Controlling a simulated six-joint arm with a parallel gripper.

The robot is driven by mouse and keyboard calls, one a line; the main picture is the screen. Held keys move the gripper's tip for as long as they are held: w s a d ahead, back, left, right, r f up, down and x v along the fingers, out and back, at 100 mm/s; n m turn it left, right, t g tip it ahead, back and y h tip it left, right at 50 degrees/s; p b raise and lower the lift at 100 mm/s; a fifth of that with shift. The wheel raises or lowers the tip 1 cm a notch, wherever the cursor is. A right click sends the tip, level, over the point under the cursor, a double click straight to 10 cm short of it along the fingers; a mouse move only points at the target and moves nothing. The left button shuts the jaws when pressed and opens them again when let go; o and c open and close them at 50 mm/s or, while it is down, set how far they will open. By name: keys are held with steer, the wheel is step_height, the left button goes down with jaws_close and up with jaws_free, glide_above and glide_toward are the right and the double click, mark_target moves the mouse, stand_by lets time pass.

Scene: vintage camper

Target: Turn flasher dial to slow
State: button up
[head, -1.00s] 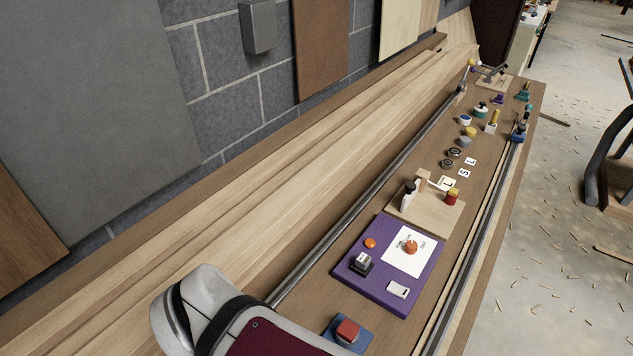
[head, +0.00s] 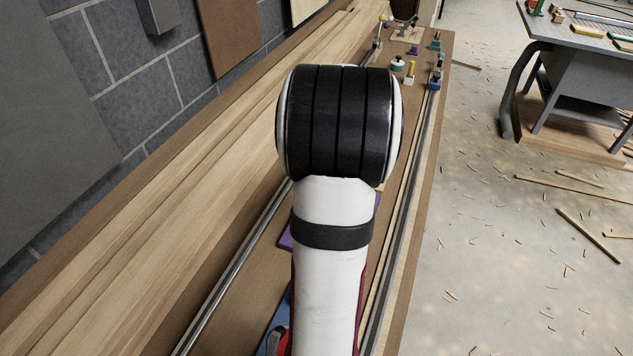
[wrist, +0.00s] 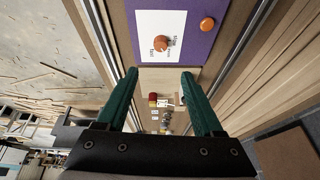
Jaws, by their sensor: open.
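The flasher dial (wrist: 162,44) is a small orange knob on a white printed card (wrist: 150,20), fixed to a purple board (wrist: 200,47). My gripper (wrist: 158,74) shows in the wrist view as two dark green fingers, open and empty. The dial appears just beyond the fingertips, between their lines, with no visible contact. An orange button (wrist: 207,23) sits beside the card. In the head view my arm hides the dial and most of the purple board (head: 286,240); my gripper is hidden there.
The wooden bench carries long metal rails (head: 237,265) on both sides. A wooden board with a red-topped part (wrist: 152,97) adjoins the purple board. A blue box (head: 272,322) lies near the front. Other small fixtures (head: 410,72) stand at the far end.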

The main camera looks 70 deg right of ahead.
steer(key=x, duration=1.5)
steer(key=shift+a+f, duration=0.1)
jaws_close()
